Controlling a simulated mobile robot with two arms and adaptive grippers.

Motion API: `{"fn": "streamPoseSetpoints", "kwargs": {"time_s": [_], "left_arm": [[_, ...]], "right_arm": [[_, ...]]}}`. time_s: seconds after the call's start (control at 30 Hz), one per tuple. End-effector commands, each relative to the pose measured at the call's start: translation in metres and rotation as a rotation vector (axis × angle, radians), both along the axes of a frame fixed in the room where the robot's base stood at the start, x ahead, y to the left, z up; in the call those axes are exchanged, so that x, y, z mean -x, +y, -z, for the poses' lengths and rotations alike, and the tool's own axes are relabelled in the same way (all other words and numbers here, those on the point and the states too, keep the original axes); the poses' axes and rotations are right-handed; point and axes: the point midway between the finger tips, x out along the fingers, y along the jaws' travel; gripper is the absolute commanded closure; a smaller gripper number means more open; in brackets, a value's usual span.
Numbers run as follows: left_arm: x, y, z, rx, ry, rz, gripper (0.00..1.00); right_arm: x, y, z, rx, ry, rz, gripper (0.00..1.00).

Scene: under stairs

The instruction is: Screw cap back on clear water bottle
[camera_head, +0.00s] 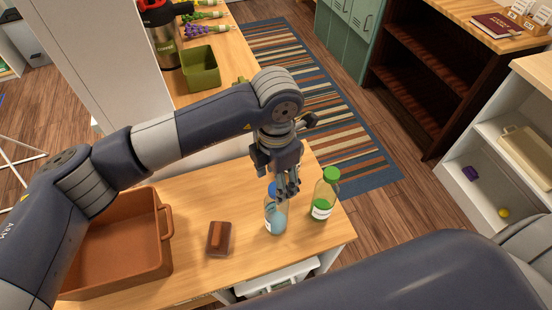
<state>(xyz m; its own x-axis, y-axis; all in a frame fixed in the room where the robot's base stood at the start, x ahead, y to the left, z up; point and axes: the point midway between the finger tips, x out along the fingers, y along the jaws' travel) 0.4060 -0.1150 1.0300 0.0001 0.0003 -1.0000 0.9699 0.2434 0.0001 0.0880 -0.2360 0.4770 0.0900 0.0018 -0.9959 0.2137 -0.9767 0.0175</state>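The clear water bottle (276,218) stands upright on the wooden table near its front right part. A blue cap (272,188) shows at its top, partly covered by my gripper fingers. I cannot tell whether the cap sits on the neck or is held by the fingers. My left gripper (289,188) points down at the bottle's top, its fingers overlapping the cap and neck in the picture. The fingers look close together, but whether they grip the cap is hidden. My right arm crosses the lower right; its gripper is out of view.
A green-capped bottle (323,194) stands close on the right. A green square container (201,68) stands on the farther counter. The table's right edge is near.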

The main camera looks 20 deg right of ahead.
Motion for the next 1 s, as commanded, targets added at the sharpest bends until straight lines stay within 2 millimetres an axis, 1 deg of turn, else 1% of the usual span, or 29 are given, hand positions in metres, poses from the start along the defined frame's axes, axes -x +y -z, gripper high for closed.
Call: {"fn": "streamPoseSetpoints", "kwargs": {"time_s": [0.03, 0.2, 0.33, 0.57, 0.67, 0.7, 0.77, 0.8, 0.87, 0.9, 0.97, 1.0], "left_arm": [[0.001, 0.001, 0.006, -0.002, 0.005, 0.000, 0.44], [0.000, 0.000, 0.023, 0.000, 0.002, -0.001, 0.44], [0.000, 0.000, 0.028, 0.000, 0.001, 0.000, 0.44], [0.000, 0.000, 0.029, 0.000, 0.001, 0.000, 0.44], [0.000, 0.000, 0.029, 0.000, 0.001, 0.000, 0.64], [0.000, 0.000, 0.029, 0.000, 0.001, 0.000, 0.73], [0.000, 0.000, 0.029, 0.000, 0.001, 0.000, 0.87], [0.000, 0.000, 0.029, 0.000, 0.001, 0.000, 0.91], [0.000, 0.000, 0.029, 0.000, 0.001, 0.000, 0.91], [0.000, 0.000, 0.029, 0.000, 0.001, 0.000, 0.76], [0.000, 0.000, 0.029, 0.000, 0.001, 0.000, 0.89], [0.000, 0.000, 0.029, 0.000, 0.001, 0.000, 0.98]], "right_arm": [[0.000, 0.000, -0.005, 0.000, 0.000, 0.000, 0.60], [0.000, 0.000, -0.009, 0.000, 0.000, 0.000, 0.60], [0.000, 0.000, -0.010, 0.000, 0.000, 0.000, 0.60], [0.000, 0.000, -0.009, 0.000, 0.000, 0.000, 0.60], [0.000, 0.000, -0.009, 0.000, 0.000, 0.000, 0.60], [0.000, 0.000, -0.009, 0.000, 0.000, 0.000, 0.60], [0.000, 0.001, -0.009, -0.001, 0.000, 0.000, 0.60], [0.000, 0.001, -0.009, -0.001, 0.000, 0.001, 0.60], [0.000, 0.001, -0.009, -0.001, 0.000, 0.001, 0.60], [0.000, 0.001, -0.009, -0.001, 0.000, 0.001, 0.60], [0.000, 0.002, -0.009, -0.002, 0.000, 0.001, 0.60], [0.000, 0.002, -0.009, -0.002, 0.000, 0.001, 0.60]]}}
